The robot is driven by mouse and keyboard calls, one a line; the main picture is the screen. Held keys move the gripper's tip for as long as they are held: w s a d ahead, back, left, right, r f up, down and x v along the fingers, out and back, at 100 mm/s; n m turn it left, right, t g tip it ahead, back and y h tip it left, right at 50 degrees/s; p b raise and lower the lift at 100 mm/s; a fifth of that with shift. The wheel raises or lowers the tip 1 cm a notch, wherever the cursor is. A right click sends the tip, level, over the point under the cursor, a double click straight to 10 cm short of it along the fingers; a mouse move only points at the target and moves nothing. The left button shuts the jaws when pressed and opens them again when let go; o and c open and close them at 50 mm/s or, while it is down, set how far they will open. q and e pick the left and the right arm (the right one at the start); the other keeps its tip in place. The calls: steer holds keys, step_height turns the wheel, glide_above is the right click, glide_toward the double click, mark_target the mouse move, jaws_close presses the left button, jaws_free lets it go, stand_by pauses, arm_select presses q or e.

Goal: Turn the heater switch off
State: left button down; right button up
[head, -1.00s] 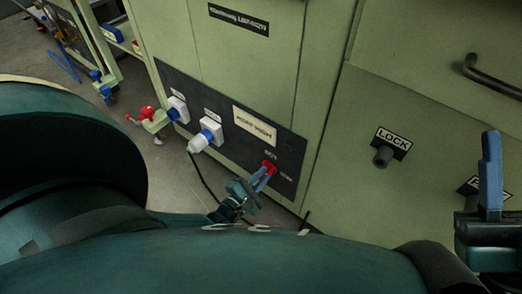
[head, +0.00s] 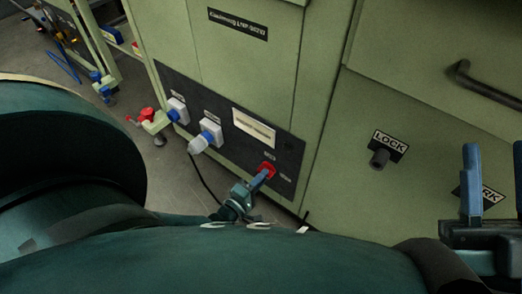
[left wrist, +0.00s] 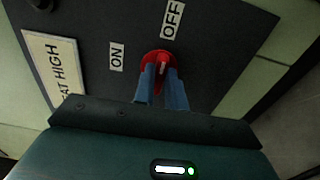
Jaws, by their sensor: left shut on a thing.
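The heater switch (head: 267,169) is a red rotary knob on the dark panel of the green cabinet. In the left wrist view the red knob (left wrist: 153,56) sits between an ON label (left wrist: 117,57) at left and an OFF label (left wrist: 172,19) at upper right. A pale mark shows on it, partly hidden by the blue fingers. My left gripper (head: 262,177) is shut on the knob; its fingertips (left wrist: 163,76) cover the lower part. My right gripper (head: 495,184) is open and empty in front of the cabinet at the right edge.
Two white-and-blue plug fittings (head: 205,138) sit left on the same panel, with a dark cable hanging below. A LOCK knob (head: 379,158) and a dark handle (head: 484,82) are on the cabinet at right. A red-handled valve (head: 147,115) stands left of the panel.

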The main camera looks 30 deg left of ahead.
arm_select(q)
steer(key=shift+w+r, duration=0.1)
steer(key=shift+w, duration=0.15)
steer(key=c, duration=1.7)
jaws_free()
steer(key=shift+c, duration=0.2)
steer(key=o, duration=0.3)
steer(key=shift+s, duration=0.15)
arm_select(e)
steer(key=shift+s, duration=0.1)
